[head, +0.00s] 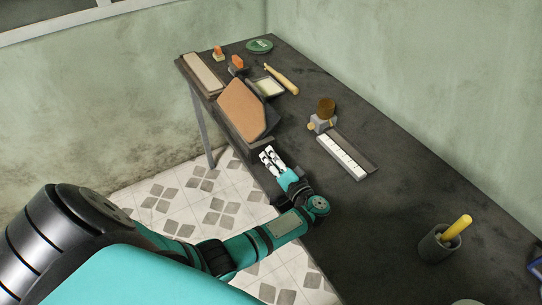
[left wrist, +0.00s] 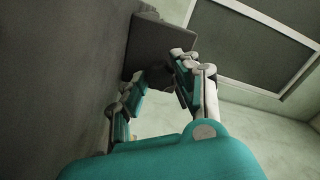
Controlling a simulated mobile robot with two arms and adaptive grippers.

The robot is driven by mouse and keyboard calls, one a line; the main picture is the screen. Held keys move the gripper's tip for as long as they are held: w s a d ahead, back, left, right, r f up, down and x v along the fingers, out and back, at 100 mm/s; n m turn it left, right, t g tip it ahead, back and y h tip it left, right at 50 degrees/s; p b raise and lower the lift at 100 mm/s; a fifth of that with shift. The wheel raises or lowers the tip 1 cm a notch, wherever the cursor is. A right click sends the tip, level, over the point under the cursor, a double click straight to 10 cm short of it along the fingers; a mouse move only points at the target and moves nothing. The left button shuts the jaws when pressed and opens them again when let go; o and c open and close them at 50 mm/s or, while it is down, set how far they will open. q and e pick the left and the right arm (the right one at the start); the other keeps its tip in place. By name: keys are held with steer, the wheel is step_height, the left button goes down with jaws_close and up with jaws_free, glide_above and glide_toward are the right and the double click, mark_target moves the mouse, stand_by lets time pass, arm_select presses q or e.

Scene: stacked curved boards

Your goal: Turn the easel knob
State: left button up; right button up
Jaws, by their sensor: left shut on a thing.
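The easel (head: 262,129) stands on the dark table with a tan board (head: 240,108) leaning on it. My left gripper (head: 268,153) is at the table's near edge, just in front of the easel's lower corner. In the left wrist view the fingers of my left gripper (left wrist: 158,80) are closed around a dark round knob (left wrist: 160,74). The dark easel body (left wrist: 158,42) shows right behind the knob. The knob is hidden by the gripper in the head view. My right gripper is out of view.
A dark cup with a yellow handle (head: 440,243) stands nearer. A rolling pin-like yellow stick (head: 282,80) lies behind the easel. The table's middle right is bare.

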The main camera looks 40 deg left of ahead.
arm_select(q)
steer(key=shift+r+m+p, duration=0.1)
steer(key=shift+m+p, duration=0.9)
steer(key=shift+p, duration=0.35)
steer(key=shift+m+p, duration=0.65)
steer(key=shift+m, duration=0.05)
steer(key=shift+m+p, duration=0.4)
steer(key=shift+p, duration=0.05)
steer(key=shift+m+p, duration=0.7)
steer(key=shift+m, duration=0.6)
